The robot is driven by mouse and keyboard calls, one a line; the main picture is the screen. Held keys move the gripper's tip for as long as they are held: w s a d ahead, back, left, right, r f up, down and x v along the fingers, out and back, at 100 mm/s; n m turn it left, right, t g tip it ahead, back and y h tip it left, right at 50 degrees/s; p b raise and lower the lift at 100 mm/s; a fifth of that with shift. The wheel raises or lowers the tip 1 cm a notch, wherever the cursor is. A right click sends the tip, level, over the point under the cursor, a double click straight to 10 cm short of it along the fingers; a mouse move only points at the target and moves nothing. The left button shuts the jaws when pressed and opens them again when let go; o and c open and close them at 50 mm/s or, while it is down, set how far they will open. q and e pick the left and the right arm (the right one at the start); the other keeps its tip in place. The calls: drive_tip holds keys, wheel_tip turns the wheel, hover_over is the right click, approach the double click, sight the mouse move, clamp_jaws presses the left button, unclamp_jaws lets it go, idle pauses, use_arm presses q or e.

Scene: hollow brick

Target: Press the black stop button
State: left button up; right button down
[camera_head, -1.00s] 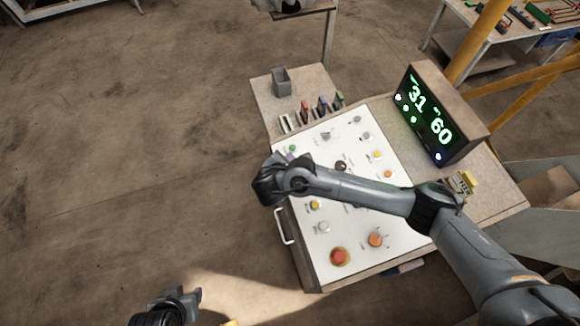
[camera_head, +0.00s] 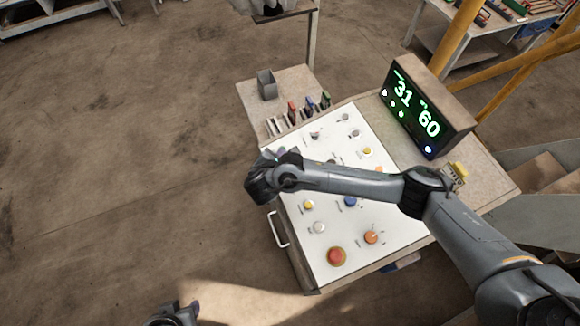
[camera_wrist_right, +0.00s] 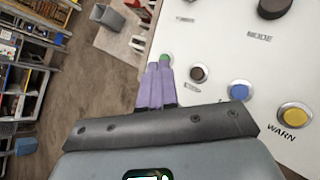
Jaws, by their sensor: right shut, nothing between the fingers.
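The black button (camera_wrist_right: 198,73) is a small dark round cap on the white panel (camera_head: 335,225). It shows in the right wrist view, just right of my right fingertips and apart from them in the picture. Its label is too small to read surely. My right gripper (camera_wrist_right: 158,68) is shut and empty, its purple fingers together, with the tips overlapping the lower edge of the green button (camera_wrist_right: 166,58). I cannot tell whether they touch it. In the head view my right wrist and forearm hide the black button. My left gripper (camera_head: 188,312) is partly cut off at the bottom edge.
A blue button (camera_wrist_right: 240,90), a yellow WARN button (camera_wrist_right: 295,117) and a black MODE knob (camera_wrist_right: 275,6) are near. A red mushroom button (camera_head: 336,256) sits at the panel's front. A display box (camera_head: 428,108) stands behind, and a grey bin (camera_head: 267,84) beyond the panel.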

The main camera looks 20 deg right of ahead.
drive_tip(key=f+b, duration=0.2)
drive_tip(key=d+f+b, duration=0.1)
drive_tip(key=f, duration=0.1)
drive_tip(key=d+f+b, duration=0.1)
drive_tip(key=f+b, duration=0.1)
drive_tip(key=f, duration=0.1)
drive_tip(key=shift+b, duration=0.35)
drive_tip(key=shift+f, duration=0.1)
idle(1.0)
idle(0.6)
drive_tip(key=shift+f, duration=0.2)
drive_tip(key=shift+d+f+b, duration=0.15)
drive_tip(key=shift+f+b, duration=0.1)
drive_tip(key=shift+b, duration=0.15)
